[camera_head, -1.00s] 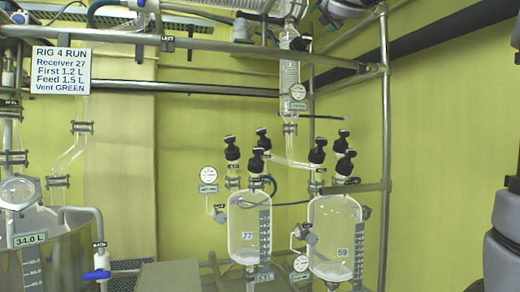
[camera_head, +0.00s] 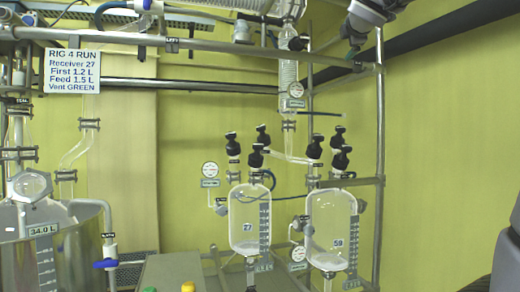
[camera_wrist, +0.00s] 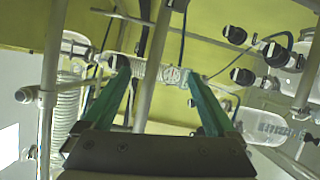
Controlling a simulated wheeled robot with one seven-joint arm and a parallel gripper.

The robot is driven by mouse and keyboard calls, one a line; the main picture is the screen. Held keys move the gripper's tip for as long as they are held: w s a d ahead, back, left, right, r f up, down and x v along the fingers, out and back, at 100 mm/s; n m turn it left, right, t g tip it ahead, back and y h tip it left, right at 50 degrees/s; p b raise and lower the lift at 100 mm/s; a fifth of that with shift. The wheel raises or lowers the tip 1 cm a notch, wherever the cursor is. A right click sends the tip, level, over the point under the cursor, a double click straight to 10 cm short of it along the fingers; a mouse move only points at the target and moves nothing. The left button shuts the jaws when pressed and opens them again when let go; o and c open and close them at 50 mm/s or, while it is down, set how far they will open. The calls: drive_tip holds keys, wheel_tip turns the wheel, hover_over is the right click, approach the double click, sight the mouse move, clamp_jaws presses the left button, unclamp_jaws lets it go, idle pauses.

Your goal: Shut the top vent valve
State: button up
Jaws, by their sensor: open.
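A black knob (camera_head: 298,44) sits at the top of the upright glass condenser (camera_head: 289,72), just below the upper rail; it appears to be the top vent valve, but its label is unreadable. In the wrist view the condenser (camera_wrist: 150,72) lies sideways beyond my fingers, with a black knob (camera_wrist: 118,62) near the left fingertip. My gripper (camera_wrist: 157,82) is open with green fingers apart and nothing held. It is at the top right in the head view (camera_head: 353,46), to the right of the condenser knob. Whether the knob is turned open or shut cannot be told.
A metal rail (camera_head: 215,47) crosses at the top, and an upright post (camera_head: 380,130) stands right of the condenser. Two glass receivers (camera_head: 243,240) (camera_head: 322,240) with black knobs hang below. A sign (camera_head: 73,70) reads Vent GREEN. A steel vessel (camera_head: 75,250) is at left.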

drive_tip(key=s+d+f+m+g, duration=0.15)
drive_tip(key=s+f+m, duration=0.25)
drive_tip(key=f, duration=0.4)
drive_tip(key=s+d+f+m+g, duration=0.1)
drive_tip(key=s+f+m+g, duration=0.3)
drive_tip(key=f, duration=0.4)
drive_tip(key=s+d+f+m+g, duration=0.1)
drive_tip(key=s+f+m, duration=0.35)
drive_tip(key=f, duration=0.25)
drive_tip(key=s+a+f+m+g+y, duration=0.2)
drive_tip(key=s+f+m, duration=0.3)
drive_tip(key=f, duration=0.3)
drive_tip(key=s+a+f+m+g+y, duration=0.2)
drive_tip(key=s+a+f+m, duration=0.2)
drive_tip(key=s+f, duration=0.3)
wheel_tip(320, 180, down, 2)
drive_tip(key=shift+f+m+g, duration=0.15)
drive_tip(key=shift+m+g, duration=0.2)
drive_tip(key=shift+m, duration=0.2)
